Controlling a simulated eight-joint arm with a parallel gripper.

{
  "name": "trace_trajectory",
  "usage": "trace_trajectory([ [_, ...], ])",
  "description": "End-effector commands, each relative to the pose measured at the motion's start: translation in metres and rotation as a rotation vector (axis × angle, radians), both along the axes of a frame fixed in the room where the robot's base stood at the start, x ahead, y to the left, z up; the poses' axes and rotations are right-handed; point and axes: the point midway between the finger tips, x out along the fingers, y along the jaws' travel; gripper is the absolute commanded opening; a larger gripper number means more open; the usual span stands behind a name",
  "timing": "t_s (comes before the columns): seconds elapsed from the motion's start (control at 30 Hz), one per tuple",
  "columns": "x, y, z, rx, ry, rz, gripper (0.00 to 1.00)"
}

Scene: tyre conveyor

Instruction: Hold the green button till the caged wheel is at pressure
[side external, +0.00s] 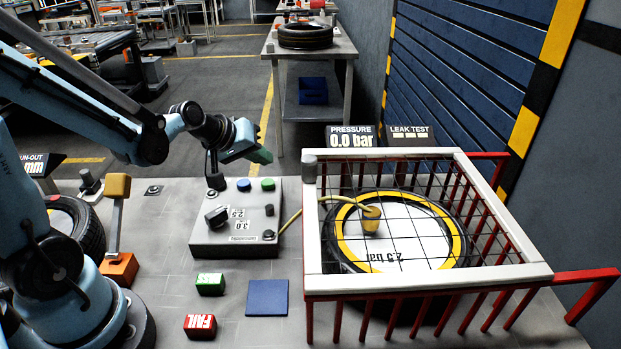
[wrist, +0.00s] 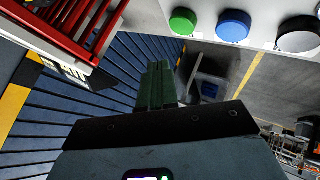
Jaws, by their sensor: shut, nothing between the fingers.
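The green button (side external: 267,184) sits on the grey control box (side external: 230,240), right of a blue button (side external: 243,185). In the wrist view, the green button (wrist: 183,21) is at the top, left of the blue one (wrist: 234,25). My gripper (side external: 262,156) is shut and empty, its green fingertips above the green button with a visible gap. The shut fingers (wrist: 157,85) also show in the wrist view. The caged wheel (side external: 455,238), yellow-ringed and marked 2.5 bar, lies inside the cage (side external: 315,225). The pressure display (side external: 351,138) reads 0.0 bar.
A black knob (side external: 216,216) stands on the box near 2.5 and 3.0 labels. A yellow hose (side external: 297,216) runs from the box to the wheel. A green block (side external: 210,284), a red FAIL block (side external: 200,326) and a blue pad (side external: 267,298) lie in front.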

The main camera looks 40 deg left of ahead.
Motion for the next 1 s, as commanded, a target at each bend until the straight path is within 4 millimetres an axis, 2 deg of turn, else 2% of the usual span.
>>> trace_trajectory([
  [0.1,0.001,0.000,-0.013,0.000,0.000,0.000,0.00],
  [0.33,0.000,0.000,-0.026,0.000,0.000,0.000,0.00],
  [1.0,0.000,0.000,-0.028,0.000,0.000,0.000,0.00],
])
